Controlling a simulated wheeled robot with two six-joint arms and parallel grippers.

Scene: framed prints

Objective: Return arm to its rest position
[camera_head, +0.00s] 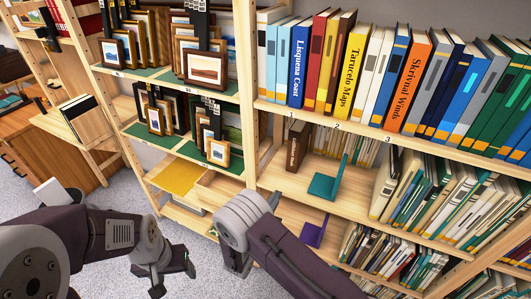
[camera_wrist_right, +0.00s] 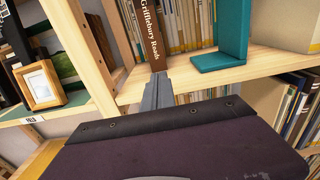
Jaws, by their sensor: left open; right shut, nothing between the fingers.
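My left arm comes in from the left in the head view, and its gripper (camera_head: 174,277) hangs low over the carpet with its fingers apart and empty. My right arm reaches up from the bottom toward the bookcase; its rounded grey wrist mostly hides the gripper in the head view. In the right wrist view my right gripper (camera_wrist_right: 157,90) is shut with nothing held, its fingers pointing at the shelf's front edge. Beyond the fingers a brown book, Grifflebury Roads (camera_wrist_right: 147,32), stands upright on the shelf; it also shows in the head view (camera_head: 297,146).
A teal bookend (camera_head: 325,186) stands on the middle shelf (camera_head: 290,182), right of the brown book. A purple bookend (camera_head: 314,233) is below. Framed prints (camera_head: 204,67) fill the left shelves, books the right ones. A wooden upright (camera_wrist_right: 78,50) is close left of my right gripper.

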